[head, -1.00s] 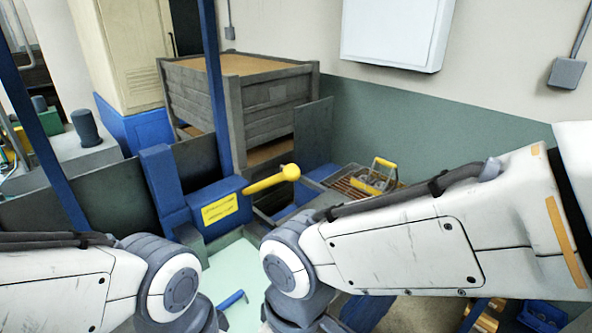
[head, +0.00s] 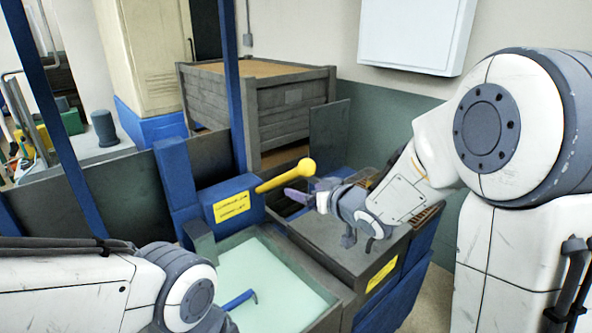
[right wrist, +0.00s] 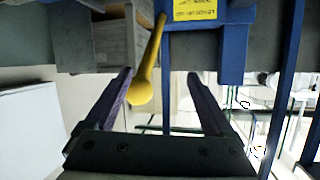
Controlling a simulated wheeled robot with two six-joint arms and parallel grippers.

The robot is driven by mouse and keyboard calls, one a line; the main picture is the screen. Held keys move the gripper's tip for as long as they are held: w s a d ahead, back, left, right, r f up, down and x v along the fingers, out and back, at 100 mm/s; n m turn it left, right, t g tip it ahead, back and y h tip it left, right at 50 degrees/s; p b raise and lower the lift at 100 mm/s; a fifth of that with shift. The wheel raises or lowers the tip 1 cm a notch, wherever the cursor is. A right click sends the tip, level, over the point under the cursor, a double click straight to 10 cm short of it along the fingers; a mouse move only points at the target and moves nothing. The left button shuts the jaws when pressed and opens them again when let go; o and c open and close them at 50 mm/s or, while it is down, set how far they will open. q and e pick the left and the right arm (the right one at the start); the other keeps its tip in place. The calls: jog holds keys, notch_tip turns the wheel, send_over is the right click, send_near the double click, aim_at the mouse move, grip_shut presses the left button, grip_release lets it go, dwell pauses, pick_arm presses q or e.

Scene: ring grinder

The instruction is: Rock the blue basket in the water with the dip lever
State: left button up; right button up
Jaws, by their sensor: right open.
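The yellow dip lever (head: 286,176) sticks out to the right from a blue housing (head: 226,190) above the tank and ends in a round knob. My right gripper (head: 297,197) is just below and beside the knob. In the right wrist view the open fingers (right wrist: 159,74) spread either side of the lever (right wrist: 146,76), its knob nearer the left finger; I cannot tell the depth. The pale green water (head: 285,285) fills a tank below the housing. A blue bent handle (head: 240,299) shows at the water; the rest of the blue basket cannot be made out. My left gripper is out of view.
A grey wooden crate (head: 290,108) stands behind the lever. A grey wall panel (head: 120,190) runs left of the housing, with blue posts (head: 233,100). A dark bench top (head: 320,240) lies under my right forearm, right of the tank.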

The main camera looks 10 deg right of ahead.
aim_at(310, 169)
jog(key=d+y, duration=0.1)
jog(key=d+r+t+y, duration=0.1)
jog(key=d, duration=0.1)
jog(key=w+d+r+t+y+b, duration=0.1)
jog(key=d+y, duration=0.1)
jog(key=shift+w+a+r, duration=0.1)
jog(key=shift+w+a, duration=0.05)
jog(key=p+x, duration=0.2)
jog(key=x, duration=0.6)
jog(key=shift+w+a+r+p, duration=0.15)
jog(key=shift+r+p, duration=0.05)
jog(key=shift+p, duration=0.1)
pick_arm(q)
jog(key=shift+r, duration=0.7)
pick_arm(e)
jog(key=shift+w+a+f, duration=0.1)
jog(key=shift+w+a, duration=0.25)
jog(key=shift+w, duration=0.3)
